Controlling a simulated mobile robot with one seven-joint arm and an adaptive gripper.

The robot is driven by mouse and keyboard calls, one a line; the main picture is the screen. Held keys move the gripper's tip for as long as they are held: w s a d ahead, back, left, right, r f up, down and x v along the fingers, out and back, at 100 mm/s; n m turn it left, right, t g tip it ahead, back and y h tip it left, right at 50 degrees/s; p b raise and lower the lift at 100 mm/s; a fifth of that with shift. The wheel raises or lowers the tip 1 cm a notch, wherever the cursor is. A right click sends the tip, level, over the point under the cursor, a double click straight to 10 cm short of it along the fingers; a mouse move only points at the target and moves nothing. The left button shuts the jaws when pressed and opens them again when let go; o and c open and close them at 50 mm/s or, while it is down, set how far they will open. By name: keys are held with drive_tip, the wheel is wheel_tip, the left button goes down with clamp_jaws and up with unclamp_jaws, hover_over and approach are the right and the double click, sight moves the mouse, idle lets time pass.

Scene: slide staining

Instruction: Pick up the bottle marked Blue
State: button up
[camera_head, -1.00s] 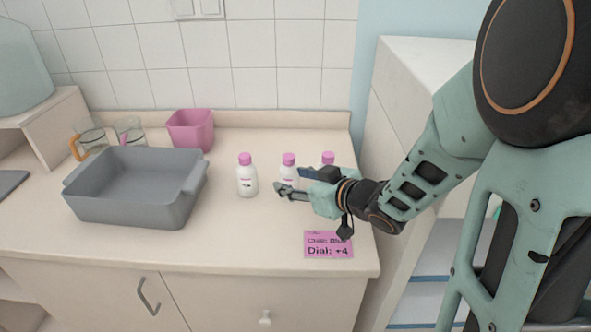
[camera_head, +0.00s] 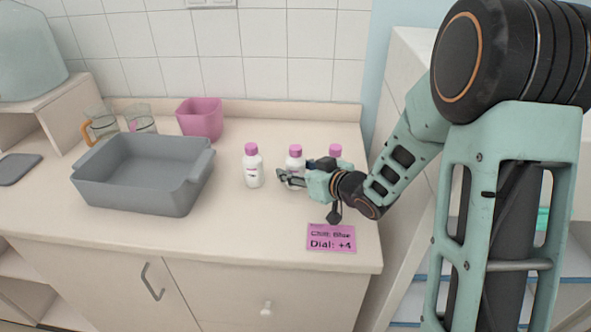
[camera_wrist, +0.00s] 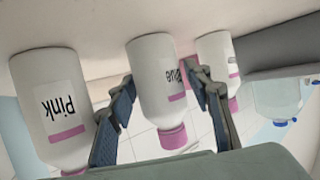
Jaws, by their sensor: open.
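The bottle marked Blue (camera_wrist: 157,80) is white with a pink cap and shows upside down in the wrist view, its label partly covered by a finger. It appears to be the middle bottle (camera_head: 294,152) in the head view, partly hidden by my gripper (camera_head: 284,179). My gripper (camera_wrist: 158,76) is open, with one finger on each side of the Blue bottle in the wrist view. I cannot tell whether either finger touches it or how far the bottle lies between them. The bottle stands on the counter (camera_head: 235,225).
A bottle marked Pink (camera_wrist: 50,100) and a third similar bottle (camera_wrist: 216,55) stand close on either side. A grey tray (camera_head: 140,195), pink container (camera_head: 200,120) and glass jugs (camera_head: 102,123) stand left. A pink card (camera_head: 331,238) reads "Chill: Blue, Dial: +4".

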drive_tip(key=shift+w, duration=0.1)
drive_tip(key=shift+c, duration=0.4)
drive_tip(key=c, duration=1)
